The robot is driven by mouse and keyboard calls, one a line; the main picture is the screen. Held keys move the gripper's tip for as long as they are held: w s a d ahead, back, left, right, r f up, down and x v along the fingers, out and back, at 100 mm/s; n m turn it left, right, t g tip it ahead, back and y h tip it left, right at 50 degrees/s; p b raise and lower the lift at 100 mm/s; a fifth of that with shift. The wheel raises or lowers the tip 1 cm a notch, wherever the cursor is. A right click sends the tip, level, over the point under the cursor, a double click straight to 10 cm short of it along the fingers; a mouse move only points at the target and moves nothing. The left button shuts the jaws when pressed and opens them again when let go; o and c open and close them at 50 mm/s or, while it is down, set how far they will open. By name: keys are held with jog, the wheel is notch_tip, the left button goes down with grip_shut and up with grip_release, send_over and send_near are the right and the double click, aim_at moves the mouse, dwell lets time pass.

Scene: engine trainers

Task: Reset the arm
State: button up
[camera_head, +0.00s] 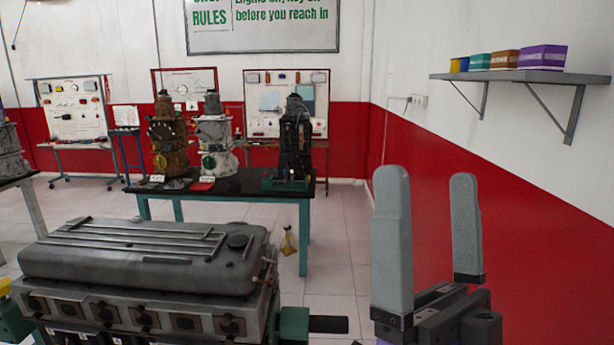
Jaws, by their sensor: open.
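My gripper (430,232) is at the lower right of the head camera view. Its two grey fingers point upward and stand well apart, with nothing between them. The fingers show in front of the red and white wall, clear of any object.
A large grey engine (150,262) fills the lower left, with a dark shaft sticking out toward my gripper. Behind it, a dark-topped table (232,187) bears several engine units. A wall shelf (520,76) with several small boxes hangs upper right.

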jog(key=s+d+f+n+g+y+b, duration=0.1)
jog(key=s+f+n+g, duration=0.15)
jog(key=f, duration=0.65)
jog(key=s+d+f+n+g, duration=0.2)
jog(key=f+n+g, duration=0.1)
jog(key=f, duration=0.6)
jog(key=s+d+f+n+g+y+b, duration=0.1)
jog(key=s+f+n+g, duration=0.15)
jog(key=f, duration=0.65)
jog(key=s+d+f+g+h+b, duration=0.1)
jog(key=s+f+g, duration=0.3)
jog(key=s+f, duration=0.5)
jog(key=s+d+f+m+g+h+b, duration=0.1)
jog(key=s+d+f+g, duration=0.3)
jog(key=s+f, duration=0.5)
jog(key=shift+s+d+h, duration=0.15)
jog(key=shift+s+h, duration=0.45)
jog(key=shift+h, duration=0.2)
